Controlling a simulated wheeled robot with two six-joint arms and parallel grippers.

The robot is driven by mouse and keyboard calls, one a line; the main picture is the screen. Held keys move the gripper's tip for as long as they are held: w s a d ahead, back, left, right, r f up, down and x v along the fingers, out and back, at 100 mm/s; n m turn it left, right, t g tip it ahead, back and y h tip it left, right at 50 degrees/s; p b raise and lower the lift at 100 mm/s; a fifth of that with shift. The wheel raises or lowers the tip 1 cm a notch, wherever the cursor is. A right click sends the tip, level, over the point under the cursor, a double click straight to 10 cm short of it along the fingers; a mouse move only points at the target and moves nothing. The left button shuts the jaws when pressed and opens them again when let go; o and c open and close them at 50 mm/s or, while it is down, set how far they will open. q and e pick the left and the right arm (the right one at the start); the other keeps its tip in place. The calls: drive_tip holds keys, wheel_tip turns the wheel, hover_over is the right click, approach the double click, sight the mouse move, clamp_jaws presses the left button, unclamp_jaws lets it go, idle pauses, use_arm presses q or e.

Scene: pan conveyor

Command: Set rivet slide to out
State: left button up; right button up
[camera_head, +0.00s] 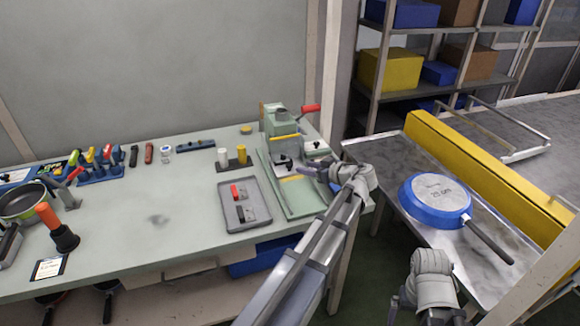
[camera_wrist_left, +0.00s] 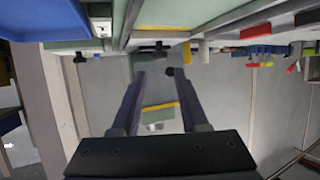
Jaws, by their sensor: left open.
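A pale green rivet press (camera_head: 280,122) with a red handle (camera_head: 311,108) stands at the right end of the bench. A green base plate (camera_head: 300,197) stretches in front of it, with small dark parts low on the press. Which part is the rivet slide, and its position, I cannot tell. My left gripper (camera_head: 314,169) is open and empty, just right of the press's lower front. In the left wrist view its two fingers (camera_wrist_left: 158,85) stand apart, with a green and yellow part (camera_wrist_left: 160,106) seen between them. My right gripper (camera_head: 394,304) is low beside the conveyor, its fingers mostly hidden.
A grey tray (camera_head: 262,222) with red and black pieces lies left of the base plate. White and yellow cylinders (camera_head: 241,154) stand behind it. A blue pan (camera_head: 434,197) lies upside down on the conveyor, beside a yellow rail (camera_head: 480,170). The middle of the bench is clear.

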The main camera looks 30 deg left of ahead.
sight(291, 165)
use_arm(q)
drive_tip(key=b+x, duration=0.2)
drive_tip(key=x, duration=0.4)
drive_tip(key=shift+a+f+b, duration=0.1)
drive_tip(key=shift+f+b, duration=0.05)
drive_tip(key=shift+b, duration=0.15)
drive_tip(key=shift+w+a+f, duration=0.2)
drive_tip(key=shift+w+a, duration=0.05)
drive_tip(key=shift+a, duration=0.4)
clamp_jaws()
idle(0.8)
